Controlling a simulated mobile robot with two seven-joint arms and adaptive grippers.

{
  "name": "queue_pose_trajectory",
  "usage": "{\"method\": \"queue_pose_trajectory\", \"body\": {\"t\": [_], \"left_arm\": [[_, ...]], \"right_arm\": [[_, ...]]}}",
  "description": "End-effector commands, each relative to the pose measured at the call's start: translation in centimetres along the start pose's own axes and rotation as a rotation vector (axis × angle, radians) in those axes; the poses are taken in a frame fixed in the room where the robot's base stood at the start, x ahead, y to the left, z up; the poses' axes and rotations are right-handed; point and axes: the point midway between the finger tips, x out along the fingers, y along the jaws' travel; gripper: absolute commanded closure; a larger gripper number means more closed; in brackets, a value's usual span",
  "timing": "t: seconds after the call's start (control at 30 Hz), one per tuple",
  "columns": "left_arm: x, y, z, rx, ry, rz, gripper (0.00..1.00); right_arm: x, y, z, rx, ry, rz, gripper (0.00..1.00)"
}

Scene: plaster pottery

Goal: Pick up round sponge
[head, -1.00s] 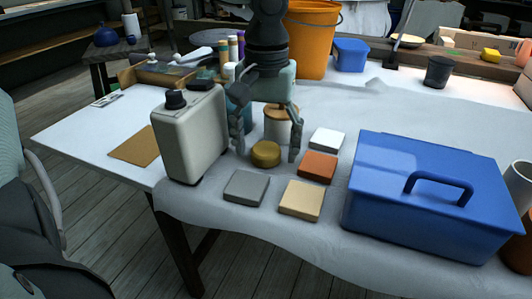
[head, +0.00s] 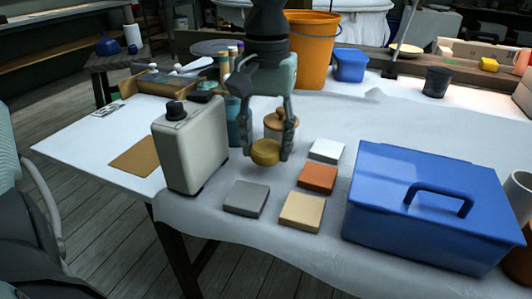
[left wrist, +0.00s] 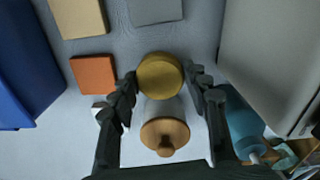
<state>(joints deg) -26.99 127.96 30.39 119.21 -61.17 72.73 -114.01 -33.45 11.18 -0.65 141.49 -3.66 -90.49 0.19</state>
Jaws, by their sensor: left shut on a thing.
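The round sponge (head: 265,153) is a yellow-brown disc. My left gripper (head: 266,146) is shut on it, one finger on each side, and in the head view it appears held a little above the white-covered table. In the left wrist view the round sponge (left wrist: 160,76) sits between the two fingertips of the left gripper (left wrist: 160,80). My right gripper is not in view.
A jar with a wooden lid (head: 279,124) stands just behind the sponge. A cream canister (head: 192,145) is close on the left. Grey (head: 246,198), tan (head: 302,211), orange (head: 317,178) and white (head: 327,150) blocks lie nearby. A blue toolbox (head: 430,207) fills the right.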

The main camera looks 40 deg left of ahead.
Motion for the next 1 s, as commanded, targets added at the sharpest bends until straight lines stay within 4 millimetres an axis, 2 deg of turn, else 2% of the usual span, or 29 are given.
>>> {"method": "queue_pose_trajectory", "body": {"t": [0.03, 0.17, 0.5, 0.7, 1.0], "left_arm": [[-1.3, 0.1, -0.1, -0.001, 0.007, 0.003, 0.68], [-2.9, 1.4, 2.4, 0.006, 0.005, -0.002, 0.68], [-6.9, 4.8, 8.3, 0.003, 0.003, -0.003, 0.68], [-8.0, 5.7, 9.8, 0.001, 0.001, -0.001, 0.68], [-8.2, 5.9, 10.1, -0.001, 0.0, -0.001, 0.68]], "right_arm": [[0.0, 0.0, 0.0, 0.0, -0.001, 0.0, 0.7], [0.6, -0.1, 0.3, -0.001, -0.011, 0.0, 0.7], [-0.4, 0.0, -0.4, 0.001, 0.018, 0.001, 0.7], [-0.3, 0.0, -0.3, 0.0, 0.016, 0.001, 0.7], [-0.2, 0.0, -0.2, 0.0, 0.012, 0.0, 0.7]]}}
